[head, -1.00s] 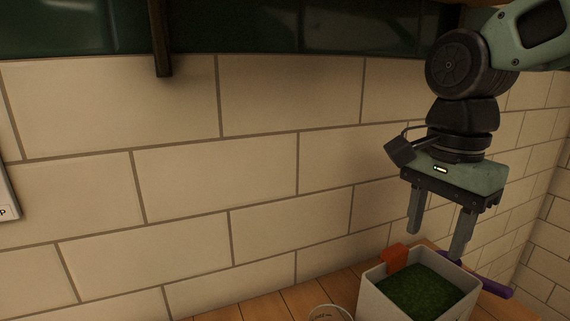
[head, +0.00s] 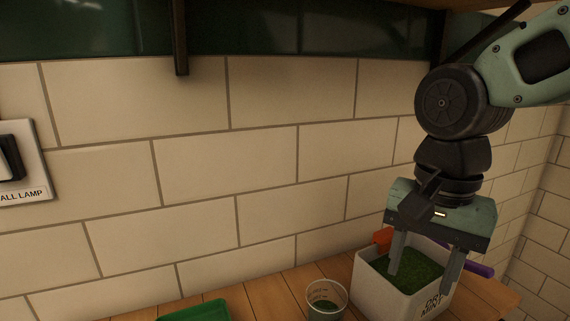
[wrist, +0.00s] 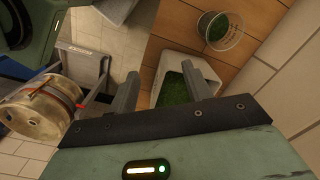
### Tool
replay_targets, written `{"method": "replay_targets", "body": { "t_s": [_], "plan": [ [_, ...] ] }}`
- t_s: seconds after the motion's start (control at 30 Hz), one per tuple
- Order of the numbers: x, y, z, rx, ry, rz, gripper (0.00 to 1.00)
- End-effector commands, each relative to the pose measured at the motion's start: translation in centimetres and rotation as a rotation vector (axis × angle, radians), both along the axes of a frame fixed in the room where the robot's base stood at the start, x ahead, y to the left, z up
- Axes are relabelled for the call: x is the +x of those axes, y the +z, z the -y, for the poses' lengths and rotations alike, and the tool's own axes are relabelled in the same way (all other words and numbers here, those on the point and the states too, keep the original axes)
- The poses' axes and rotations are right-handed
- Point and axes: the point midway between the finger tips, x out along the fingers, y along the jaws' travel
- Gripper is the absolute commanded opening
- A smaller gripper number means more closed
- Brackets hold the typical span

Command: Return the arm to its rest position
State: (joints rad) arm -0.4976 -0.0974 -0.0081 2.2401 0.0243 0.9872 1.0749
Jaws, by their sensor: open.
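In the wrist view the fingers (wrist: 160,92) are apart and empty, and the bin (wrist: 207,73) shows partly behind the right finger. I cannot tell how high the fingertips are above the green fill.
A clear cup (head: 327,301) with a little green stuff stands left of the bin. A green tray (head: 195,311) is at the bottom edge on the wooden counter (head: 274,300). A wall switch (head: 22,165) is at left.

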Motion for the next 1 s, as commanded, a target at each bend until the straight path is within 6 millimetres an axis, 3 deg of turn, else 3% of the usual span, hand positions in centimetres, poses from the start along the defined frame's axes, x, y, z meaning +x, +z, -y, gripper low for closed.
{"method": "replay_targets", "body": {
  "t_s": [0.17, 0.4, 0.5, 0.7, 1.0],
  "plan": [
    [-2.5, -2.3, -1.4, 0.010, 0.309, 0.005, 0.49],
    [-7.4, -6.6, -3.1, 0.023, 0.921, 0.029, 0.49],
    [-8.8, -7.7, -3.3, 0.024, 1.105, 0.038, 0.49],
    [-10.0, -8.7, -3.4, 0.023, 1.267, 0.048, 0.49],
    [-10.0, -8.7, -3.4, 0.023, 1.272, 0.048, 0.49]
  ]
}}
